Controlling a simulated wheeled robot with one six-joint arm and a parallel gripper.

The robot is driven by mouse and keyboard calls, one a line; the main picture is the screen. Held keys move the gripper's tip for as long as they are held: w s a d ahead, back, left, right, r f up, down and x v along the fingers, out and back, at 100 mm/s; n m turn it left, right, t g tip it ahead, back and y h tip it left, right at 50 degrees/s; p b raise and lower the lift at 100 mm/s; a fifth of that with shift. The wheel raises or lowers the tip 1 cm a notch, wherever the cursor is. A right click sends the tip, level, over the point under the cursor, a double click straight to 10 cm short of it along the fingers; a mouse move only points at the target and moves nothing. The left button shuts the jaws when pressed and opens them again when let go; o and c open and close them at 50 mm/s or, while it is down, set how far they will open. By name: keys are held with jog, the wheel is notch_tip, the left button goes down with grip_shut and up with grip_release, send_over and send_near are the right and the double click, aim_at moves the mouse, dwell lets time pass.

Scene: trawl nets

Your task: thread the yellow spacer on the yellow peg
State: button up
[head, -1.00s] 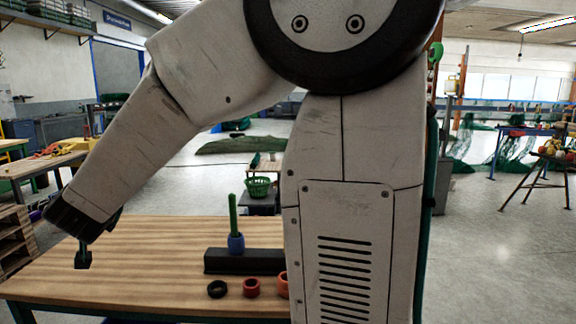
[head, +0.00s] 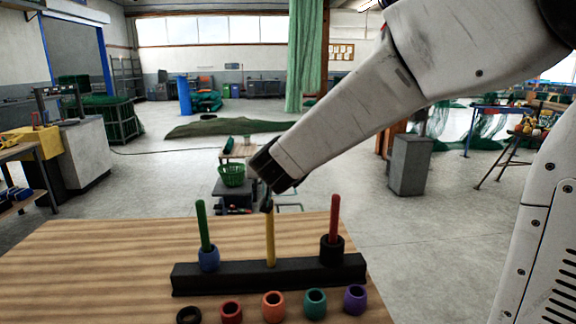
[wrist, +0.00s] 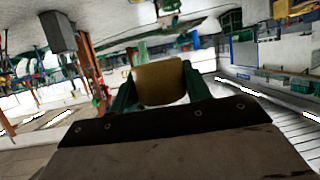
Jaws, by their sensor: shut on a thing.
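A long black base (head: 225,278) on the table carries a green peg, a yellow peg (head: 270,240) in the middle and a red peg. In the wrist view the yellow spacer (wrist: 160,84) sits between the two green fingers of my gripper (wrist: 160,78), which is shut on it. In the head view my gripper (head: 267,203) is at the upper end of the yellow peg, seen past my wrist. I cannot make out the spacer there, nor tell whether it is above the tip, around it or beside it.
A blue spacer (head: 208,259) is on the green peg (head: 203,225) and a black one (head: 332,251) on the red peg (head: 335,215). Several loose spacers, such as an orange one (head: 273,306), stand along the front of the base. The wooden table (head: 90,265) is clear at left.

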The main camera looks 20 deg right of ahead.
jog(key=shift+f, duration=4.3)
jog(key=o, duration=1)
jog(key=shift+o, duration=0.2)
jog(key=shift+s, duration=0.1)
jog(key=v, duration=0.7)
jog(key=shift+s, duration=0.3)
